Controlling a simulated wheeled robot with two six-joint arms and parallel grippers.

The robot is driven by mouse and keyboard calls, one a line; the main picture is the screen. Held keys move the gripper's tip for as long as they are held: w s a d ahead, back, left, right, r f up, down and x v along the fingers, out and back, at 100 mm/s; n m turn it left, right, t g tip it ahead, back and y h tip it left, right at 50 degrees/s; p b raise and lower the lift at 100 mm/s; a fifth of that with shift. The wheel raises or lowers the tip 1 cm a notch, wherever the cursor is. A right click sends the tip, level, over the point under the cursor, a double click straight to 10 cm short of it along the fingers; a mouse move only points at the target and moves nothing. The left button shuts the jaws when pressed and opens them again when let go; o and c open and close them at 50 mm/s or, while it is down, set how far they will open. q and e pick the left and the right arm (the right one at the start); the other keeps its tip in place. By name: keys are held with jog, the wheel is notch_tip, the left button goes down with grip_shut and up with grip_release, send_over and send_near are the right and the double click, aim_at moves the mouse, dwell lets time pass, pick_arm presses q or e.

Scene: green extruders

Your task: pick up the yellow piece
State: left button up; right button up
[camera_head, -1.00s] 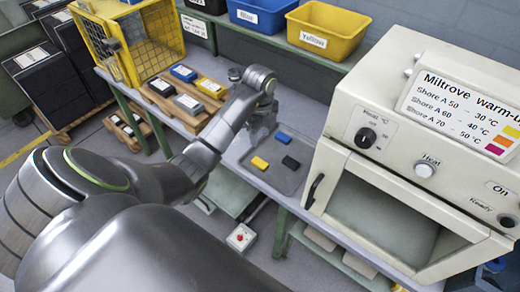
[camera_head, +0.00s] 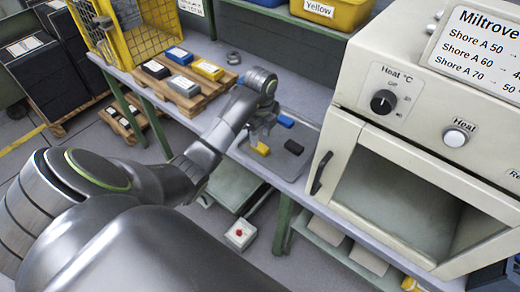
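The yellow piece (camera_head: 261,149) is a small block on a grey tray (camera_head: 268,166) on the bench. A blue piece (camera_head: 285,121) lies behind it, to the right. A black piece (camera_head: 294,146) lies to its right. My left gripper (camera_head: 256,137) points down just behind and above the yellow piece and partly overlaps it in the picture. Its fingers are small and blend with the tray, so I cannot tell whether they are open, or whether they touch the piece. My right gripper is not in view.
A cream warm-up oven (camera_head: 345,97) with a window stands close on the right of the tray. A wooden pallet (camera_head: 205,92) with coloured blocks and a yellow wire cage (camera_head: 150,30) are at the back left. Yellow (camera_head: 345,12) and blue bins stand on the shelf behind.

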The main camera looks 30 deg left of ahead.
aim_at(260, 146)
pick_arm(q)
jog(key=f, duration=0.3)
jog(key=shift+w+a+f+p, duration=0.1)
jog(key=shift+a+f+p, duration=0.2)
jog(key=shift+p, duration=0.1)
jog(key=shift+f, duration=0.55)
jog(key=c, duration=0.7)
notch_tip(260, 146, up, 5)
jog(key=shift+w+b, duration=0.1)
jog(key=shift+b, duration=0.3)
jog(key=shift+c, duration=0.2)
notch_tip(260, 146, up, 3)
jog(key=p, duration=0.2)
jog(key=shift+p, duration=0.4)
jog(key=shift+r+p, duration=1)
jog(key=shift+r, duration=0.05)
